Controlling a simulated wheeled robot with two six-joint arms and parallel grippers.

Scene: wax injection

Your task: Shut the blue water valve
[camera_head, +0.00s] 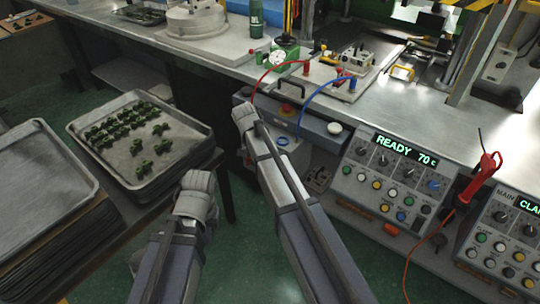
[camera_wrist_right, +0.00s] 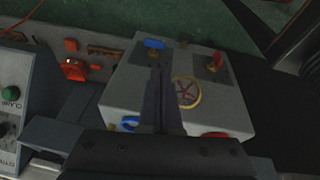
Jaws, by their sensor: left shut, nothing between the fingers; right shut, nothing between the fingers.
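In the right wrist view, a grey box (camera_wrist_right: 120,97) carries a blue valve handle (camera_wrist_right: 155,44) at its far edge. A red handle (camera_wrist_right: 217,60) stands to the right of it. My right gripper (camera_wrist_right: 160,72) is shut and empty, its fingers over the box and pointing at the blue handle. Whether they touch it I cannot tell. In the head view my right arm covers part of the area below the bench, and I cannot make out the blue handle there. My left gripper (camera_head: 196,190) is shut and empty, low beside the trays.
A round handwheel (camera_wrist_right: 186,92) and a blue hose fitting (camera_wrist_right: 130,123) are on the box close to my fingers. A blue hose (camera_head: 311,98) and red hose (camera_head: 263,72) hang from the bench. A tray (camera_head: 180,170) of green parts and a control panel (camera_head: 350,190) flank the arms.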

